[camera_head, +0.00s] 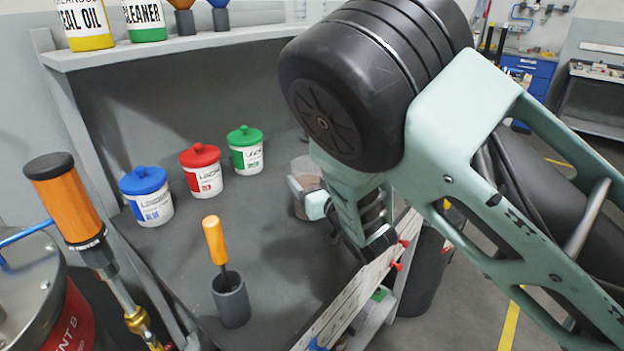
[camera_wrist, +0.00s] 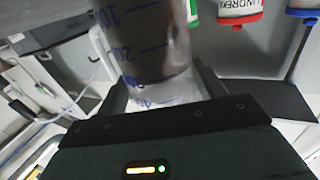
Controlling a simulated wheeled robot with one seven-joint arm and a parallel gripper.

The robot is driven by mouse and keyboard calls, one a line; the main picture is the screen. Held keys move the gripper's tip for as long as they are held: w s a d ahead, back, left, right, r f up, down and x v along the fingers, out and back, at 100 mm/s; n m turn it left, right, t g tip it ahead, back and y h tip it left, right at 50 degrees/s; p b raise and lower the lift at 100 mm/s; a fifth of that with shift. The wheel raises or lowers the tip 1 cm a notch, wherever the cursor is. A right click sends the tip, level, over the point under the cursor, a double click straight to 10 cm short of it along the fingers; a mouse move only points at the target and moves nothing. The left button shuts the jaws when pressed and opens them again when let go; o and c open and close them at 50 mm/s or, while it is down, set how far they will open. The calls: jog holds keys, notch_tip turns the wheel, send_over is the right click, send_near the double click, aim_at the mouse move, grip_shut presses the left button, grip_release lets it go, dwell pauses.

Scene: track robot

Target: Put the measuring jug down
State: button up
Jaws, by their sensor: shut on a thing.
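The measuring jug (camera_head: 303,170) is a greyish see-through vessel at the right side of the grey bench top (camera_head: 270,250), partly hidden by my gripper and arm. My gripper (camera_head: 315,203) is shut on it from the front right. In the wrist view, the jug (camera_wrist: 150,45) stands between the two dark fingers of my gripper (camera_wrist: 163,88), with blue graduation marks on its wall. It looks roughly upright in the head view. I cannot tell whether its base touches the bench top or is slightly above it.
Tubs with green (camera_head: 245,150), red (camera_head: 202,170) and blue (camera_head: 147,196) lids stand left of the jug. A grey cup with an orange-handled tool (camera_head: 231,300) stands at the front. A shelf (camera_head: 180,46) runs above. Bare bench lies between cup and jug.

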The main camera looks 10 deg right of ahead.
jog(key=o, duration=1)
jog(key=shift+f, duration=0.2)
jog(key=shift+c, duration=0.2)
jog(key=o, duration=0.4)
jog(key=shift+r, duration=0.1)
